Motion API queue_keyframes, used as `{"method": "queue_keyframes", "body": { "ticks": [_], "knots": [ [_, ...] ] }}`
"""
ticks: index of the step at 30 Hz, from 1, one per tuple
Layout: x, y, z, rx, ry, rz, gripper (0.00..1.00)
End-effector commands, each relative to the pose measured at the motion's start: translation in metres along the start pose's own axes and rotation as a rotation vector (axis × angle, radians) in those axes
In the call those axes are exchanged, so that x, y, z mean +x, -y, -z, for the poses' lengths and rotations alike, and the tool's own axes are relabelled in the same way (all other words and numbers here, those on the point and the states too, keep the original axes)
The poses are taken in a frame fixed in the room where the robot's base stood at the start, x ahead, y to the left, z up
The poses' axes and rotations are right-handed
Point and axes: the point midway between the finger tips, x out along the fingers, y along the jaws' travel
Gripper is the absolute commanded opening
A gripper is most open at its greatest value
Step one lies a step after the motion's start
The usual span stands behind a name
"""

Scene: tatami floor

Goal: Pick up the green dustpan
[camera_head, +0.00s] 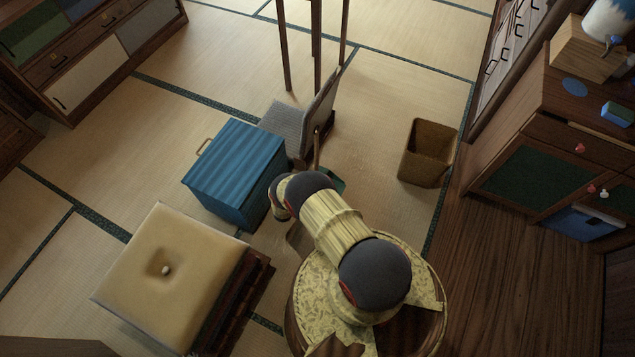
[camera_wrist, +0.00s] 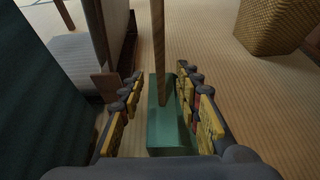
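The green dustpan (camera_wrist: 165,133) lies low between my fingers in the wrist view, with its long wooden handle (camera_wrist: 158,45) rising toward the top of the picture. In the head view only a bit of the green pan (camera_head: 335,184) and part of the handle (camera_head: 317,150) show past my arm. My gripper (camera_wrist: 160,74) is open, with fingers to the left and right of the dustpan and handle. A gap shows on both sides, and nothing is clasped. My arm hides the gripper's fingers in the head view.
A blue box (camera_head: 235,165) stands left of the dustpan, beside a grey-seated legless chair (camera_head: 285,125). A woven wastebasket (camera_head: 428,152) stands to the right. A cushioned stool (camera_head: 165,275) is at lower left. Tatami between dustpan and basket is clear.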

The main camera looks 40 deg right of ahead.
Motion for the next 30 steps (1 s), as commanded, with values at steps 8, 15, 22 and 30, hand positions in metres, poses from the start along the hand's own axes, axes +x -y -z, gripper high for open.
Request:
{"method": "queue_keyframes", "body": {
  "ticks": [8,15,22,30],
  "knots": [
    [0.026,0.001,0.001,0.001,0.0,0.003,0.33],
    [0.057,0.001,0.002,0.002,0.0,0.005,0.33],
    [0.073,0.0,0.0,0.001,-0.001,0.003,0.33],
    [0.073,0.0,-0.001,0.001,-0.001,0.003,0.26]
  ]
}}
